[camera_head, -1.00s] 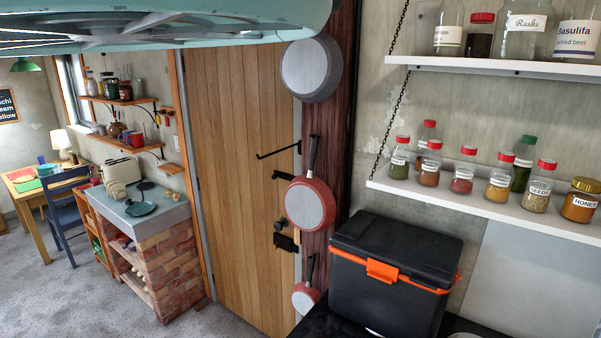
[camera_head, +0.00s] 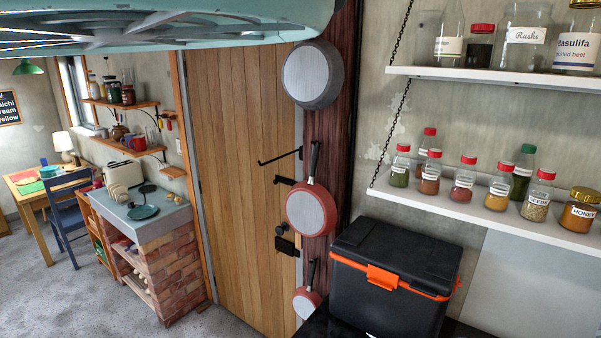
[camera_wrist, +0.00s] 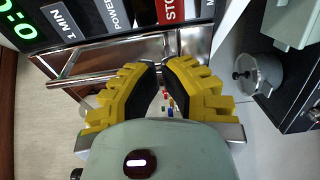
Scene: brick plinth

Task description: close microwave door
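In the wrist view, the microwave's dark control panel (camera_wrist: 95,22) fills the top left, with green digits and buttons reading 1 MIN, POWER and STOP. A shiny metal bar (camera_wrist: 95,77), seemingly a handle, runs below the panel towards my fingertips. My gripper (camera_wrist: 161,66) has yellow fingers with dark inner pads. Their tips are close together with a narrow gap, and I see nothing held between them. The tips are near the bar's right end; I cannot tell if they touch it. The door's angle is not clear. The microwave is not recognisable in the head view.
A grey metal pot (camera_wrist: 255,75) stands right of my gripper in the wrist view. The head view shows a black cool box (camera_head: 390,280) with orange trim, shelves of jars (camera_head: 480,205), hanging pans (camera_head: 311,208), a wooden door (camera_head: 240,180) and a brick plinth (camera_head: 165,270).

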